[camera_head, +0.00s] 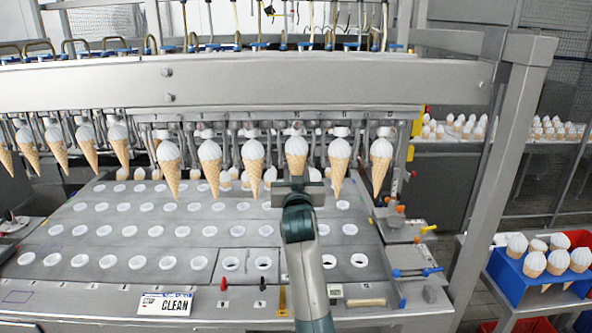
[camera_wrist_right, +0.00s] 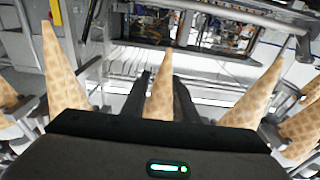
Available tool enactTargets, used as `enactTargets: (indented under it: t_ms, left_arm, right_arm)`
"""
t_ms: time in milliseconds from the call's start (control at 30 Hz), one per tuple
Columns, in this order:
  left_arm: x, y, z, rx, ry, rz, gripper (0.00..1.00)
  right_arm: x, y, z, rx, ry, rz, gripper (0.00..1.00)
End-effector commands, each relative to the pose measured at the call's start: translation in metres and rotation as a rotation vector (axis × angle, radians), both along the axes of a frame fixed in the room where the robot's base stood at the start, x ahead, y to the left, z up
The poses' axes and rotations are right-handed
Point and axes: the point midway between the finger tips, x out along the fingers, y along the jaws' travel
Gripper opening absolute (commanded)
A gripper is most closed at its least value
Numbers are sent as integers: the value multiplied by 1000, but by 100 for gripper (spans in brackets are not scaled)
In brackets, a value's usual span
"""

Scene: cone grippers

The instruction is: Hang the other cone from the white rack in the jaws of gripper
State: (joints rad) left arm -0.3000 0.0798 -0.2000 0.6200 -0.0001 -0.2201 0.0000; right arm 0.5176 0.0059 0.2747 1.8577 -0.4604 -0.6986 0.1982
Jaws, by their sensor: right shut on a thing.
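A row of white-topped cones hangs point down under the machine's steel beam (camera_head: 250,84). My right gripper (camera_head: 297,184) comes up from below and is shut on one cone (camera_head: 297,150) in this row, whose white top is up at the machine's jaws. In the right wrist view this cone (camera_wrist_right: 160,90) stands between my dark fingers (camera_wrist_right: 162,98). The top of the held cone meets the jaws too closely to tell whether they grip it. Other cones sit in a blue rack (camera_head: 520,274) at lower right; I cannot single out a white rack. My left gripper is not in view.
Neighbouring cones (camera_head: 253,155) and (camera_head: 339,160) hang close on both sides of my gripper. A steel table with white-rimmed holes (camera_head: 155,231) lies below. A slanted post (camera_head: 500,150) stands at right, before shelves of cones (camera_head: 460,127).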

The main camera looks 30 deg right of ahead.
Motion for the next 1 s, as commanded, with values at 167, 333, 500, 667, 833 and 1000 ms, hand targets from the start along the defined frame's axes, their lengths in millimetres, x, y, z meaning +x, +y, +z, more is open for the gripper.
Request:
enactTargets:
  t_ms: [167,333,500,667,833,1000]
  left_arm:
    - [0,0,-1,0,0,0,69]
    - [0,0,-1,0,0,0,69]
    - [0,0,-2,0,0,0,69]
    - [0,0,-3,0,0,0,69]
    - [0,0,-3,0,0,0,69]
    - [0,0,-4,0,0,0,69]
  right_arm:
    - [0,0,-1,-1,-1,0,14]
    - [0,0,-2,-1,-1,0,14]
    - [0,0,-4,-1,-1,0,14]
    - [0,0,-5,-1,-1,0,14]
    - [0,0,-7,-1,-1,0,14]
    - [0,0,-8,-1,-1,0,14]
